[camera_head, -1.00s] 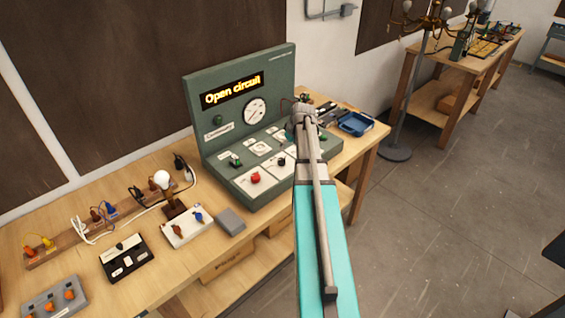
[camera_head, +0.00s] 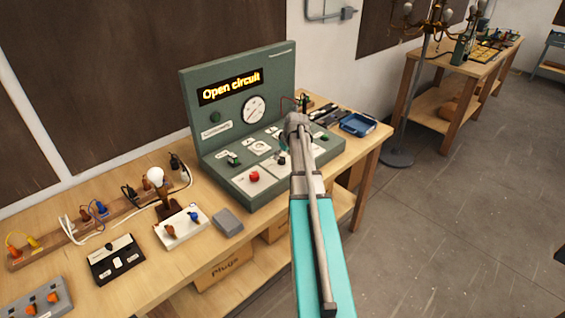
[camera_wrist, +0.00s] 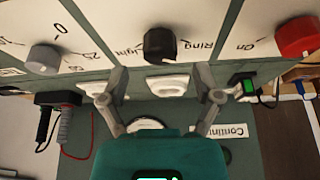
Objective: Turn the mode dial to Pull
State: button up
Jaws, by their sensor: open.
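The green test panel (camera_head: 240,190) stands on the bench, with its lit screen reading "Open circuit". On its front strip, a black dial (camera_wrist: 160,43) sits between words reading "Light" and "Ring", upside down in the wrist view. I see no word "Pull" there. In the head view the black dial (camera_head: 282,160) is beside my arm's end. My gripper (camera_wrist: 160,80) is open and empty in the wrist view. Its fingertips frame a white round part (camera_wrist: 166,85) next to the black dial, apart from the dial. In the head view my wrist hides the panel's right part.
A grey dial (camera_wrist: 45,58) with numbers and a red knob (camera_wrist: 297,38) marked "On" flank the black dial. A green switch (camera_wrist: 243,84) lies near the right finger. A blue tray (camera_head: 357,125) sits on the bench to the right.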

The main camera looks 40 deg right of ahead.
jog(key=shift+b+x, duration=1)
jog(key=shift+x, duration=0.4)
